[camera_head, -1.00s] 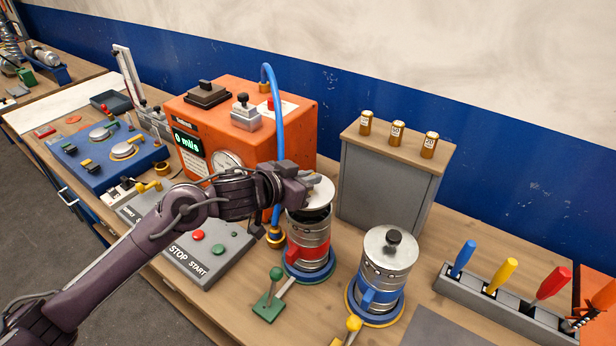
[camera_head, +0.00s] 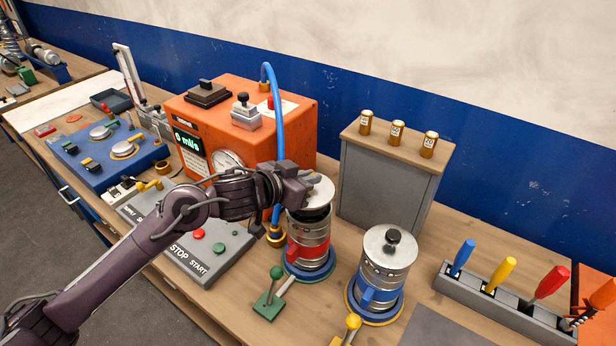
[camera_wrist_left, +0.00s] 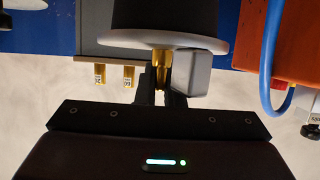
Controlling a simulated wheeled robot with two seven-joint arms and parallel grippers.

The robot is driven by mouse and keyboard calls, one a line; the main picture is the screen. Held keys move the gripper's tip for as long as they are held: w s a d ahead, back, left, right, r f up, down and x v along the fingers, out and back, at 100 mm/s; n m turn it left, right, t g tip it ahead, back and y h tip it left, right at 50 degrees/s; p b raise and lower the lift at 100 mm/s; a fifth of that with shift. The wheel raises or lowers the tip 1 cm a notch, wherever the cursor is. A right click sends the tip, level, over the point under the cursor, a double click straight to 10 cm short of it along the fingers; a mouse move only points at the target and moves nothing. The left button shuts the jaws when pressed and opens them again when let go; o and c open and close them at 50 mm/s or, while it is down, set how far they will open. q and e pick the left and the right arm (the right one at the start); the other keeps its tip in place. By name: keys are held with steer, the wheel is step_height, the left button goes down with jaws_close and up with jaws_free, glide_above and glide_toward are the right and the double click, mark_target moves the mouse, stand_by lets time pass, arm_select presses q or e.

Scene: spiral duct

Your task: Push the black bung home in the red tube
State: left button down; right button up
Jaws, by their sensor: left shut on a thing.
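The red tube (camera_head: 308,253) is a ribbed metal duct with a red band, standing upright on a blue ring base. The black bung shows as a dark band at its mouth, under a pale metal disc (camera_head: 322,190). The bung (camera_wrist_left: 165,14) also shows in the left wrist view as a dark body beyond the disc (camera_wrist_left: 140,39). How deep the bung sits is hard to tell. My right gripper is out of view.
A blue-banded tube (camera_head: 378,280) with a black-knobbed lid stands at right. An orange machine (camera_head: 290,130) with a blue hose (camera_head: 278,110) stands behind my arm. A grey cabinet (camera_head: 385,190) is behind the tubes. A green lever (camera_head: 271,300) stands in front.

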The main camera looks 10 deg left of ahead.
arm_select(q)
steer(key=shift+r+p, duration=0.1)
steer(key=shift+p, duration=0.45)
stand_by(0.5)
steer(key=shift+f+b, duration=1.5)
steer(key=shift+f, duration=0.95)
steer(key=c, duration=1.5)
jaws_free()
steer(key=b+v, duration=0.1)
steer(key=v, duration=0.7)
steer(key=shift+b, duration=0.35)
steer(key=shift+w, duration=0.1)
